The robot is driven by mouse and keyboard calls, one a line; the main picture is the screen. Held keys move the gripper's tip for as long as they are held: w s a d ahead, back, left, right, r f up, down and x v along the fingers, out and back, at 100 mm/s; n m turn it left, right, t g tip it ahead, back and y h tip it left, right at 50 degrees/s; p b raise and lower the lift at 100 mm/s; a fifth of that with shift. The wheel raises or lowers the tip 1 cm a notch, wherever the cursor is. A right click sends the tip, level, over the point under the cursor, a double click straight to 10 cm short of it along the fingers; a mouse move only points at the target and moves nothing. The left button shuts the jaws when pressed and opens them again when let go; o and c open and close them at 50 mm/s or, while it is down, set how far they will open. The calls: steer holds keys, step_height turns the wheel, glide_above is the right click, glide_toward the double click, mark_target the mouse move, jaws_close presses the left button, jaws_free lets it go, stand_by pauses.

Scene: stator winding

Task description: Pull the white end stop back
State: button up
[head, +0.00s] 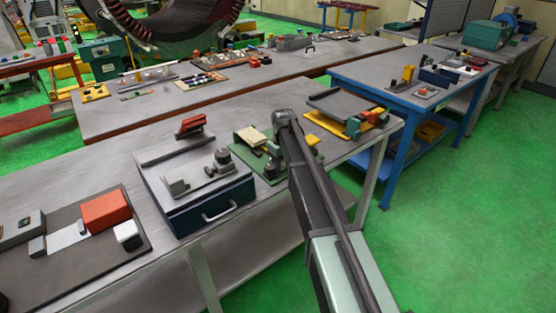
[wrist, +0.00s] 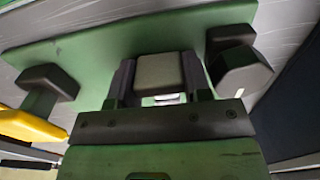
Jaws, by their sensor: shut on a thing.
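The block lies over a green base plate (wrist: 110,42). In the head view, my arm reaches to the green fixture (head: 247,161) on the near bench. The fingers and the held block cannot be made out there, and my arm hides part of the fixture's right side.
Dark knobs stand left (wrist: 48,82) and right (wrist: 240,68) of the fingers. A yellow part (wrist: 30,126) is at far left. In the head view, a blue drawer box (head: 210,202) stands left of the fixture and a yellow-based fixture (head: 335,124) stands right.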

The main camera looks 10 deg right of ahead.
steer(key=shift+s+d, duration=0.25)
steer(key=shift+s, duration=0.35)
steer(key=o, duration=1)
step_height(320, 180, up, 11)
steer(key=p, duration=1)
steer(key=shift+p, duration=0.4)
steer(key=shift+f, duration=0.1)
